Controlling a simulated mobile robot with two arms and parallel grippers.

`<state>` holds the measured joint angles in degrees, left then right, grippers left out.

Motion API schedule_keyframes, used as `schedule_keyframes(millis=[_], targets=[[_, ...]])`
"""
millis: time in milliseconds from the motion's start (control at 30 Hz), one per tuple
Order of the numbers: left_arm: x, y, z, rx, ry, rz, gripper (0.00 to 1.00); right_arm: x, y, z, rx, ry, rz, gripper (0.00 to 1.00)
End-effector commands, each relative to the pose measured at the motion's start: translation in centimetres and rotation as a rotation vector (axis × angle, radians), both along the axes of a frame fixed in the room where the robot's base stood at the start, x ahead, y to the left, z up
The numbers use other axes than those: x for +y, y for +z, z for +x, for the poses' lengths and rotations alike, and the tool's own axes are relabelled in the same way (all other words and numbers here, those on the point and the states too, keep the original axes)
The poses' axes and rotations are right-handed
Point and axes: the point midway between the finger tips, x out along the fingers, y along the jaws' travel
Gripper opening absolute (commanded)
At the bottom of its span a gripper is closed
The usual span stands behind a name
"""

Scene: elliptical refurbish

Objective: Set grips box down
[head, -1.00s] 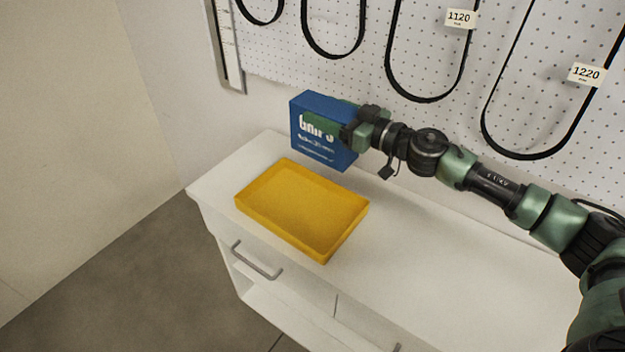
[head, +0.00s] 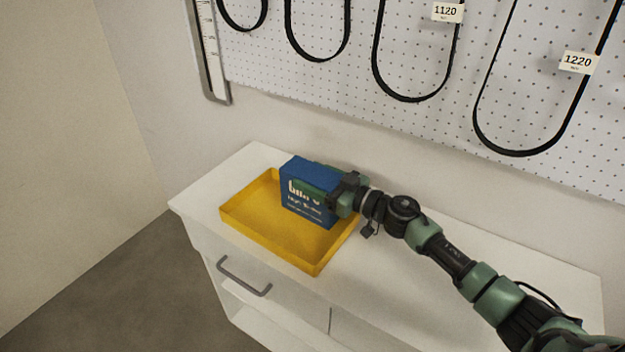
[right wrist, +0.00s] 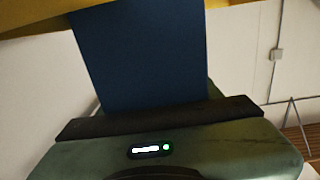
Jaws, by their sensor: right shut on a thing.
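The blue grips box (head: 308,207) with white lettering stands upright in my right gripper (head: 322,190), which is shut on it. In the head view the box is over the right back part of the yellow tray (head: 251,235). Whether its bottom touches the tray floor I cannot tell. In the right wrist view the blue box (right wrist: 140,57) fills the space beyond the gripper (right wrist: 160,120), with a yellow strip of the tray (right wrist: 30,22) at the top. My left gripper is not in view.
The tray lies on a white cabinet top (head: 400,290) with drawers and a grey handle (head: 243,277). A pegboard wall (head: 440,120) with hanging black belts (head: 347,40) rises behind. The cabinet top right of the tray is clear except for my arm above it.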

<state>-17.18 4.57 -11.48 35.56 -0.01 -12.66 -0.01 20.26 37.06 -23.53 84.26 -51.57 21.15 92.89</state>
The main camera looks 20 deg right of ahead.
Motion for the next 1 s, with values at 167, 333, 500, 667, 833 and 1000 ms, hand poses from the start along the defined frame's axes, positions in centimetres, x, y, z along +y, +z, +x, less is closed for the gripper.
schedule_keyframes(millis=[167, 333, 500, 667, 833, 1000], targets=[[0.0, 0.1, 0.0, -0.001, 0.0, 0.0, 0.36, 0.0, 0.3, 0.0, -0.004, 0.0, 0.0, 0.1], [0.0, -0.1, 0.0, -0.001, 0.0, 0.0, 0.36, 0.0, -0.2, 0.0, -0.002, 0.0, 0.002, 0.1], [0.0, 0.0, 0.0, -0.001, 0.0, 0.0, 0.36, 0.0, -0.2, 0.0, -0.001, 0.001, 0.0, 0.85], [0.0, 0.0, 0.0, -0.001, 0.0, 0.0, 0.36, 0.0, -0.2, 0.0, -0.001, 0.001, 0.0, 0.85], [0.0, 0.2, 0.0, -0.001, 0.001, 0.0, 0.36, 0.0, 0.4, 0.0, -0.003, 0.001, -0.002, 0.85], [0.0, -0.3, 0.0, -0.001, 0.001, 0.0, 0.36, -1.7, -0.1, -2.3, 0.001, 0.0, -0.005, 0.85]])
